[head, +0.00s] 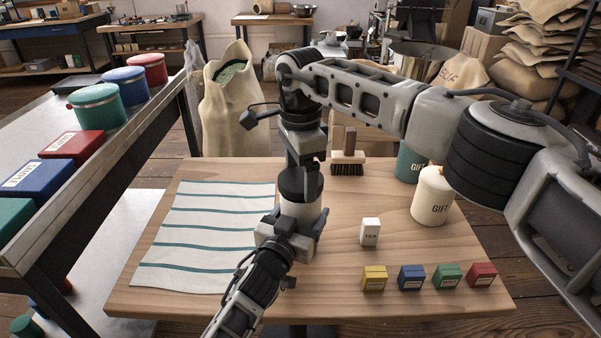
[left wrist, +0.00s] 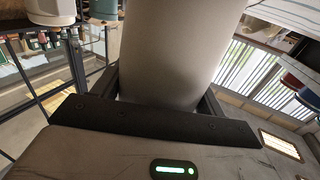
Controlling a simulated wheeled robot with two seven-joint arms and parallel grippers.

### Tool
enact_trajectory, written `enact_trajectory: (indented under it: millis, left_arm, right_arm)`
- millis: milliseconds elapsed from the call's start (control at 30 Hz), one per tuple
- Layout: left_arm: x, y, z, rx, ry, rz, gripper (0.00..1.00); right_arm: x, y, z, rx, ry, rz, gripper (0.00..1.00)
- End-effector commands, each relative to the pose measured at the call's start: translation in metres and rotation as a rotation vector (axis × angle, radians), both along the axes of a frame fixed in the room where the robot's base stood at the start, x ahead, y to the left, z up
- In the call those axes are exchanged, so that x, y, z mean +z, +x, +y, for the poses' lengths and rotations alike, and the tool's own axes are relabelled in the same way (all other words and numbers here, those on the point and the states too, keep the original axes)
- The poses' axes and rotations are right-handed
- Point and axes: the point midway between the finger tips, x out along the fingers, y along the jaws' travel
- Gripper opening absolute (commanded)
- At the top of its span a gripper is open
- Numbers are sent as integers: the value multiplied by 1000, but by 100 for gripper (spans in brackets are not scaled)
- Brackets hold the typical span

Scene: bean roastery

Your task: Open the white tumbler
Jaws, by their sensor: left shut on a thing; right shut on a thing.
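The white tumbler (head: 312,214) stands upright over the table, right of the striped cloth. My left gripper (head: 291,232) is shut around its lower body from the front. In the left wrist view the tumbler's pale body (left wrist: 180,50) fills the upper middle between the dark fingers (left wrist: 160,105). The tumbler's black lid (head: 300,185) sits on top of the body, with no gap that I can see. My right gripper (head: 304,160) comes down from above and is shut on the lid. Its fingertips are partly hidden.
A striped cloth (head: 205,235) lies left on the wooden table (head: 330,290). A white GIFT canister (head: 432,197), a green canister (head: 408,166), a brush (head: 348,165), a small TEA box (head: 370,231) and several coloured boxes (head: 411,277) stand on the right. Tins crowd the left bench (head: 130,140).

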Motion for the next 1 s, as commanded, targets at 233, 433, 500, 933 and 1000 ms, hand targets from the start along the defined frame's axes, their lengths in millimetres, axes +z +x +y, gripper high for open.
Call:
enact_trajectory:
  millis: [233,433,500,933,1000]
  left_arm:
    - [-1,0,0,1,2,1,8]
    - [-1,0,0,1,2,1,8]
    - [-1,0,0,1,2,1,8]
    - [0,0,0,0,0,1,98]
    - [0,-1,0,0,0,1,98]
  right_arm:
    - [20,1,0,0,0,-3,51]
    - [40,0,0,0,0,-1,51]
    - [40,0,0,0,0,0,51]
    - [40,0,0,0,0,0,51]
    - [40,0,0,0,0,0,51]
